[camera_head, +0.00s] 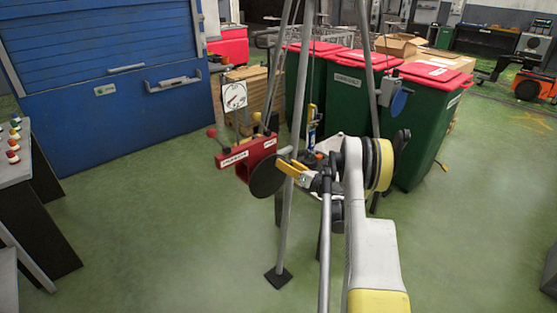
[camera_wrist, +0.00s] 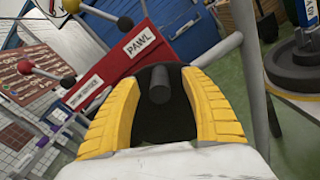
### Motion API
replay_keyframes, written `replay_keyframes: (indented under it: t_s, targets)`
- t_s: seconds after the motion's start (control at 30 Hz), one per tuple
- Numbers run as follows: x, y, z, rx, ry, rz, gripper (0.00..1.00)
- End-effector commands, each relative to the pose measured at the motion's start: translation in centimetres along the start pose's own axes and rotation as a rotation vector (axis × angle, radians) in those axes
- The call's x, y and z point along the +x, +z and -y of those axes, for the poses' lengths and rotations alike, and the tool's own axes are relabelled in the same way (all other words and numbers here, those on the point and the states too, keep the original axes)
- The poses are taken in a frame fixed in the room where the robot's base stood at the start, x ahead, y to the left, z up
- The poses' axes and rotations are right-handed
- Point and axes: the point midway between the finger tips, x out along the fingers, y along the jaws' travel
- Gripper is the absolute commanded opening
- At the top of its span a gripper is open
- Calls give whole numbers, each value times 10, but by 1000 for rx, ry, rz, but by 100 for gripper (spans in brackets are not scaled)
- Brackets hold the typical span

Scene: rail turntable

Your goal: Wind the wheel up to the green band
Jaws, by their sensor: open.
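The wheel is a black disc (camera_head: 267,176) on the front of a red box (camera_head: 246,154) on the tripod. In the wrist view the black wheel (camera_wrist: 152,122) faces me, with a grey peg handle (camera_wrist: 159,84) sticking out. My gripper (camera_head: 284,167) is at the wheel; its yellow fingers (camera_wrist: 160,78) are open, one on each side of the handle, with gaps visible. A white dial (camera_head: 235,96) with a red needle stands above the box; its green band is too small to make out. A sign on the box reads PAWL (camera_wrist: 142,39).
Levers with a red ball (camera_head: 211,132) and a yellow ball (camera_head: 257,115) stick out of the box. A tripod leg (camera_head: 291,215) stands close beside my gripper.

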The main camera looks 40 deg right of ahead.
Motion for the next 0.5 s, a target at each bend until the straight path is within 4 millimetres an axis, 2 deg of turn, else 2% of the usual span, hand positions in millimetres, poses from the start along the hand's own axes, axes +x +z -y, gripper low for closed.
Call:
replay_keyframes:
  t_s: [0.17,0.33,0.5]
  targets:
    - [0,0,0,0,0,0,53]
    - [0,0,0,0,0,0,0]
    - [0,0,0,4,0,0,0]
